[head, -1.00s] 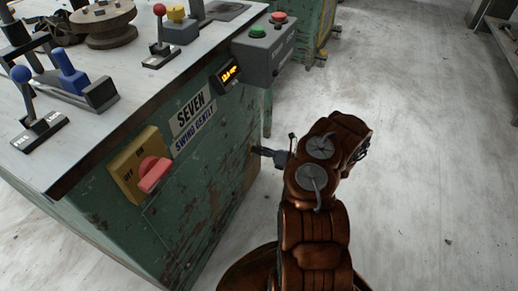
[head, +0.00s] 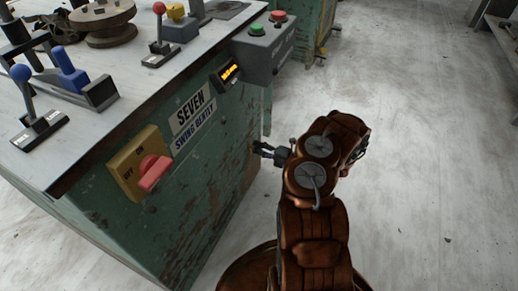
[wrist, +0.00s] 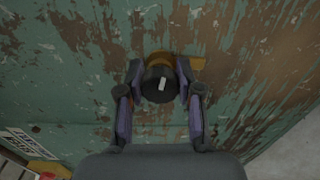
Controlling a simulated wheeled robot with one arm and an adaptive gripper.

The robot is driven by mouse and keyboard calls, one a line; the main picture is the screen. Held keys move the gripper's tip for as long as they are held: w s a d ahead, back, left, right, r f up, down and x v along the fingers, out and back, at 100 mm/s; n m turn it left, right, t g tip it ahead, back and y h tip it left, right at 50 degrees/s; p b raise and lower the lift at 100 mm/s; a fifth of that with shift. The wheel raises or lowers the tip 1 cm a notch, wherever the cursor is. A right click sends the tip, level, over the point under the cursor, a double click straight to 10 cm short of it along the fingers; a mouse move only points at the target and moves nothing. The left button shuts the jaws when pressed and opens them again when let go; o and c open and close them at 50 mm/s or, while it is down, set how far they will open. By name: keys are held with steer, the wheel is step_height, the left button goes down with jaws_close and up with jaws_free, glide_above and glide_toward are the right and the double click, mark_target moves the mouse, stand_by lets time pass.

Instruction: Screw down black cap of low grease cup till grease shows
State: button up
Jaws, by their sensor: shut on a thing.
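The black cap (wrist: 158,86) of the grease cup sits low on the green, paint-chipped side of the machine in the wrist view. It carries a pale mark, tilted slightly to the right. The brass body (wrist: 160,60) of the cup shows behind it. My gripper (wrist: 158,92) is shut on the cap, one finger on each side. In the head view my gripper (head: 262,149) is at the machine's side near its right edge, and the cap cannot be made out there. I cannot make out any grease.
The machine's side panel (head: 205,185) carries a yellow switch plate with a red handle (head: 153,173), a "SEVEN SWING GENTLY" label (head: 193,112) and a small lit display (head: 229,73). A control box (head: 265,50) hangs above. Levers stand on top. The floor to the right is clear.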

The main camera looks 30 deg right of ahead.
steer(key=shift+m, duration=0.6)
steer(key=o, duration=1.2)
steer(key=shift+c, duration=0.2)
steer(key=v, duration=1.2)
steer(key=shift+f, duration=0.1)
